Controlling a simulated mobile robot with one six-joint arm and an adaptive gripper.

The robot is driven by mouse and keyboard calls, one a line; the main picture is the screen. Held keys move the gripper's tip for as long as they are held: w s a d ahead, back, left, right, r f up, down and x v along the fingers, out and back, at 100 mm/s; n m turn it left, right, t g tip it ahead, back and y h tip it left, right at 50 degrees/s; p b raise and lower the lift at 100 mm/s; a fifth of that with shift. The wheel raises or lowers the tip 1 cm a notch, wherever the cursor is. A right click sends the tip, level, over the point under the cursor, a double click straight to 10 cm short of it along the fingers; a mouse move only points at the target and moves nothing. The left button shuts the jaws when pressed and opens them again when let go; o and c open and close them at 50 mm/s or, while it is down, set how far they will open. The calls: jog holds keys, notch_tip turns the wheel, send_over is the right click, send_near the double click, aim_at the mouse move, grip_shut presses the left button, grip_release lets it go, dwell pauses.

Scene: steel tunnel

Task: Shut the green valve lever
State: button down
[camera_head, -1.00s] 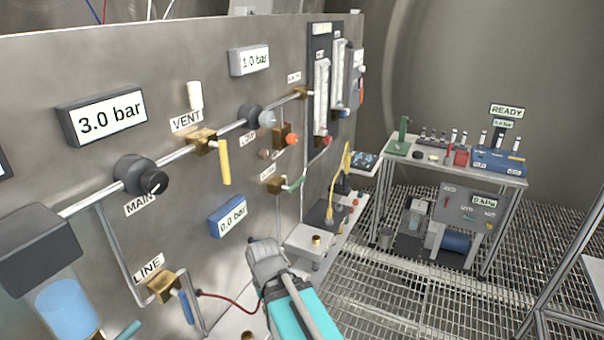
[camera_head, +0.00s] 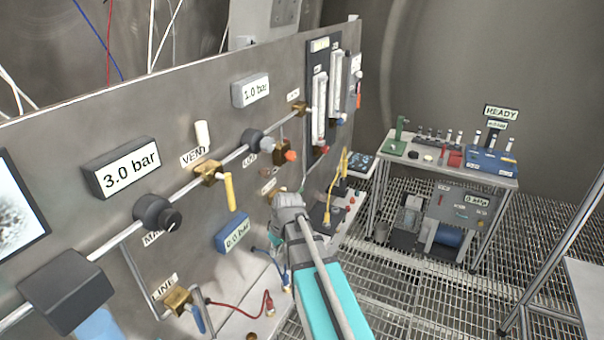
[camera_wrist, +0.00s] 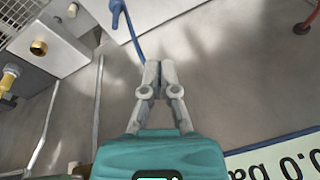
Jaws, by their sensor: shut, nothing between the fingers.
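The green lever's brass valve is largely covered by my arm in the head view, and the lever itself cannot be made out there. In the wrist view, a sliver of green and brass shows at the bottom left edge, beside my gripper's body; I cannot tell its angle. My gripper (camera_wrist: 158,75) is shut and empty, its fingertips together in front of the steel panel (camera_wrist: 205,60). The blue 0.0 bar display (camera_head: 234,232) is just left of my wrist in the head view; it also shows upside down at the wrist view's lower right (camera_wrist: 280,160).
The VENT valve's yellow lever (camera_head: 230,191) hangs down left of my arm. The LINE valve's blue lever (camera_head: 197,318) is lower left. A blue hose (camera_wrist: 128,28) and a red hose (camera_head: 240,307) lie close. A bench (camera_head: 440,165) stands at the right, over grating.

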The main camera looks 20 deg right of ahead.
jog(key=w+d+r+n+t+y+p, duration=0.1)
jog(key=w+d+r+n+t+p, duration=0.1)
jog(key=w+d+r+p, duration=0.4)
jog(key=w+d+r+n+t+y+p, duration=0.1)
jog(key=w+d+r+n+p, duration=0.1)
jog(key=w+d+r+p, duration=0.4)
jog(key=d+r+p, duration=0.5)
jog(key=d+r, duration=0.2)
jog(key=r, duration=0.2)
jog(key=shift+w+t, duration=0.25)
jog(key=shift+t, duration=0.15)
jog(key=shift+a, duration=0.1)
jog(key=b, duration=0.9)
send_over(299, 193)
jog(key=w, duration=0.1)
notch_tip(299, 193, down, 9)
jog(key=shift+a+r, duration=0.1)
jog(key=shift+a, duration=0.05)
jog(key=shift+s+d+f+b, duration=0.15)
jog(key=shift+s+f+b, duration=0.05)
jog(key=shift+f+b, duration=0.6)
jog(key=shift+s+d+f+b, duration=0.1)
jog(key=shift+s+f+b, duration=0.1)
jog(key=shift+f+b, duration=0.6)
